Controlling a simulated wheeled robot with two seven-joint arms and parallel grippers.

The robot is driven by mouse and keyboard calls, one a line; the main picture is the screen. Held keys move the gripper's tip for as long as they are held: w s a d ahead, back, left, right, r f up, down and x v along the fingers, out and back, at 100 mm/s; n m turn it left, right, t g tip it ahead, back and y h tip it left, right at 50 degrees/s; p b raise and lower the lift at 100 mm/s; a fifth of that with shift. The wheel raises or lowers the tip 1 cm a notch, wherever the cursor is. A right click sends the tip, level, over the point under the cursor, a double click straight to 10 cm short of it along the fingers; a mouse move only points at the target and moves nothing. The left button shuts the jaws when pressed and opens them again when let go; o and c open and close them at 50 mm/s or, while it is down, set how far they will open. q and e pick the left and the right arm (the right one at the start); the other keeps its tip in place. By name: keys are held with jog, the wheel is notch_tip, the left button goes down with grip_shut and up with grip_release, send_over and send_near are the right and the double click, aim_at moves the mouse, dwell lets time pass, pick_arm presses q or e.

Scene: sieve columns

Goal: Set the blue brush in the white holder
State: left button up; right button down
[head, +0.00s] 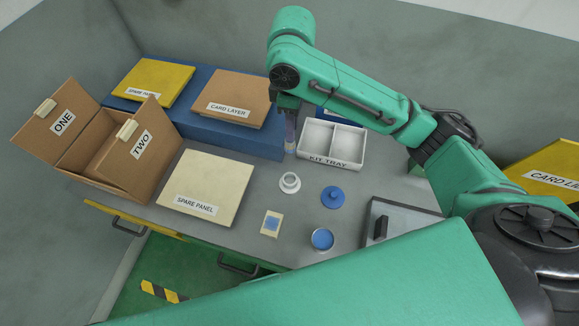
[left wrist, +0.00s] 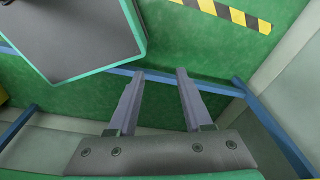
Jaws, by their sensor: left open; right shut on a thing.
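My right gripper (head: 289,122) points down at the back of the table, just left of the kit tray. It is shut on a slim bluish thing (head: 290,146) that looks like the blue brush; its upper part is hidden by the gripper. The white holder (head: 289,183), a small round ring-shaped piece, stands on the table in front of and below the gripper, apart from the brush. My left gripper (left wrist: 160,85) shows only in the left wrist view, open and empty above the green floor.
The white two-part kit tray (head: 345,164) stands close right of the right gripper. A blue knobbed lid (head: 333,197), a blue-filled cup (head: 322,239) and a small blue-marked pad (head: 271,223) are near the holder.

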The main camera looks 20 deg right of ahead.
aim_at(292, 146)
jog(key=f, duration=0.1)
jog(key=s+f, duration=0.1)
jog(key=f, duration=0.1)
jog(key=s+f, duration=0.1)
jog(key=shift+s+a+f, duration=0.15)
jog(key=shift+a+f, duration=0.15)
jog(key=shift+f, duration=0.1)
jog(key=f, duration=1.3)
jog(key=shift+w+p, duration=0.3)
jog(key=shift+w, duration=0.1)
jog(key=shift+w+f, duration=0.1)
jog(key=shift+f, duration=0.1)
pick_arm(q)
jog(key=s, duration=0.3)
jog(key=shift+s+a, duration=0.3)
jog(key=shift+s, duration=0.1)
pick_arm(e)
jog(key=shift+d+f, duration=0.1)
jog(key=shift+f, duration=0.05)
jog(key=c, duration=0.7)
grip_release()
jog(key=shift+c, duration=0.2)
